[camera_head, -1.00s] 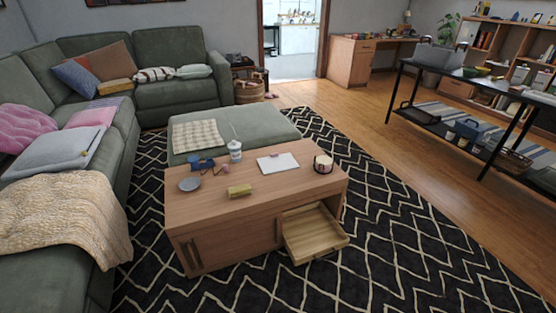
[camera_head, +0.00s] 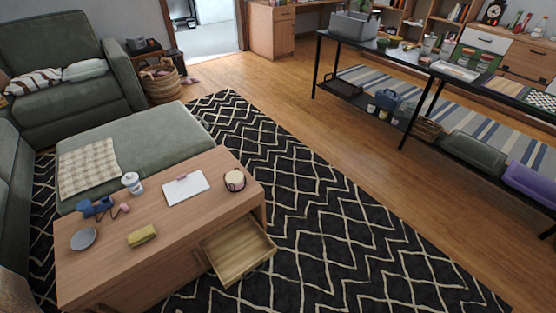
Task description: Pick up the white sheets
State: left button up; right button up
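White sheets with what looks like a clip at the top edge (camera_head: 186,188) lie flat on the wooden coffee table (camera_head: 150,255), between a white lidded cup and a round dark-banded container. Neither of my grippers is in view, so I cannot see whether they are open or shut.
On the table are a white cup (camera_head: 132,183), a container (camera_head: 234,180), a yellow block (camera_head: 142,236), a grey dish (camera_head: 83,239) and a blue item (camera_head: 95,207). An open drawer (camera_head: 238,254) juts out at the right. The patterned rug (camera_head: 330,230) is clear. A black shelf table (camera_head: 400,62) stands right.

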aim_at(176, 191)
jog(key=i+l+z, duration=0.25)
jog(key=z, duration=0.15)
jog(key=i+l+z, duration=0.35)
jog(key=i+z, duration=0.15)
jog(key=z, duration=0.25)
jog(key=i+z, duration=0.35)
jog(key=i+u, duration=0.4)
jog(key=i, duration=0.2)
jog(key=i+l+u, duration=0.4)
jog(key=i, duration=0.15)
jog(key=i+j+u, duration=0.25)
jog(key=u, duration=0.2)
jog(key=i+j+u, duration=0.2)
jog(key=i+u, duration=0.15)
jog(key=u, duration=0.15)
jog(key=i+u, duration=0.3)
jog(key=u, duration=0.15)
jog(key=i+u, duration=0.35)
jog(key=u, duration=0.15)
jog(key=i+l+u, duration=0.2)
jog(key=u, duration=0.25)
jog(key=i+l+u, duration=0.3)
jog(key=u, duration=0.2)
jog(key=i+l+u, duration=0.65)
jog(key=l, duration=0.3)
jog(key=i+l+u, duration=0.25)
jog(key=l, duration=0.15)
